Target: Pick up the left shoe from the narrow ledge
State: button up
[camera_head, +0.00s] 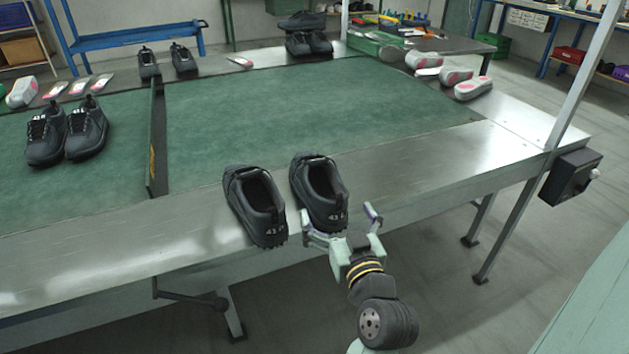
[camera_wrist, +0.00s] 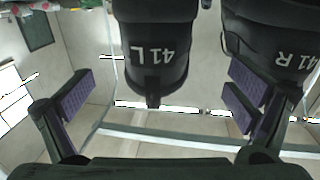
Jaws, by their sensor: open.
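The left shoe (camera_head: 318,188), black, stands on the near metal ledge (camera_head: 185,225), its heel toward me. In the wrist view the left shoe (camera_wrist: 155,50) hangs from the top, marked 41 L. My gripper (camera_head: 340,222) is open just behind its heel. In the wrist view its purple-padded fingers (camera_wrist: 162,95) are spread on either side of the heel, with gaps on both sides. The right shoe (camera_head: 255,205), also black, stands to its left in the head view. The right shoe (camera_wrist: 275,45) shows in the wrist view, marked 41 R, close to one finger.
A green belt (camera_head: 280,110) lies behind the ledge, with a low dark divider (camera_head: 156,140) at left. Another pair of black shoes (camera_head: 68,130) stands further left. Grey-and-pink shoe forms (camera_head: 455,77) lie at back right. A dark control box (camera_head: 570,175) hangs at the right end.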

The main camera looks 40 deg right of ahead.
jog(key=x, duration=0.3)
jog(key=shift+r+p, duration=0.1)
jog(key=shift+p, duration=0.25)
jog(key=p+x, duration=0.2)
jog(key=x, duration=0.2)
jog(key=shift+w+d+r, duration=0.1)
jog(key=shift+r, duration=0.05)
jog(key=shift+w+d, duration=0.2)
jog(key=shift+w, duration=0.35)
jog(key=shift+c, duration=0.5)
jog(key=c, duration=1.5)
